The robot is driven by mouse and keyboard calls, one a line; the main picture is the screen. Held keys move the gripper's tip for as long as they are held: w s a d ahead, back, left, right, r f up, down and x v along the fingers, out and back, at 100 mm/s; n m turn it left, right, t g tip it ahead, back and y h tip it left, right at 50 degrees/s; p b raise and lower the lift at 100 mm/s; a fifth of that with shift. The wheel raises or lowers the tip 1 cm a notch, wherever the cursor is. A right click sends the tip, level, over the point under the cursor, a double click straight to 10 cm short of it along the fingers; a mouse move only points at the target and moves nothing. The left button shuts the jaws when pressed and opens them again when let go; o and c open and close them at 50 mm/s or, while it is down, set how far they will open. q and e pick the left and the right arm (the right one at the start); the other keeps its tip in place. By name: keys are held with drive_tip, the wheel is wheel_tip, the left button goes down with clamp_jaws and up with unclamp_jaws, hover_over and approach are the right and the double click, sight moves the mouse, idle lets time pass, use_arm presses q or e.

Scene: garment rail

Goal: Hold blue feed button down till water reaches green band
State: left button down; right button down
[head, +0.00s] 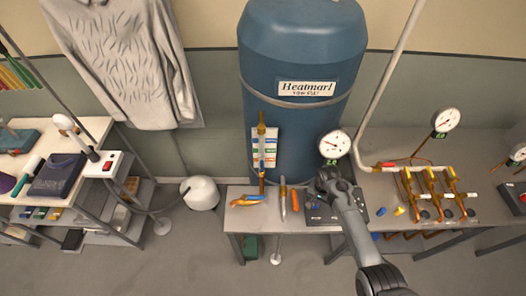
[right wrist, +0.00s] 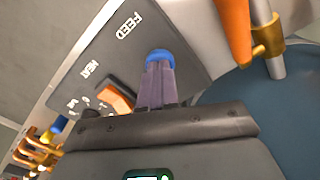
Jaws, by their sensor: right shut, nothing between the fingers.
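The blue feed button (right wrist: 158,54) sits on a dark control panel (right wrist: 88,62) beside the word FEED in the right wrist view. My right gripper (right wrist: 158,68) is shut and empty, its fingertips over the button and hiding part of it. I cannot tell whether they touch or press it. In the head view my right gripper (head: 326,184) is above the control box (head: 318,214) on the bench, hiding the button. The sight glass (head: 262,150) stands upright before a card with coloured bands on the blue boiler (head: 292,110). The water level is too small to read. My left gripper is out of view.
A dial gauge (head: 335,145) stands just behind my right gripper. Copper pipework (head: 432,190) fills the right bench. An orange switch (right wrist: 116,97) is near the button.

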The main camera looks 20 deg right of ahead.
drive_tip(key=shift+f, duration=0.4)
idle(0.7)
idle(0.7)
idle(0.7)
idle(0.8)
idle(0.6)
idle(0.7)
idle(0.3)
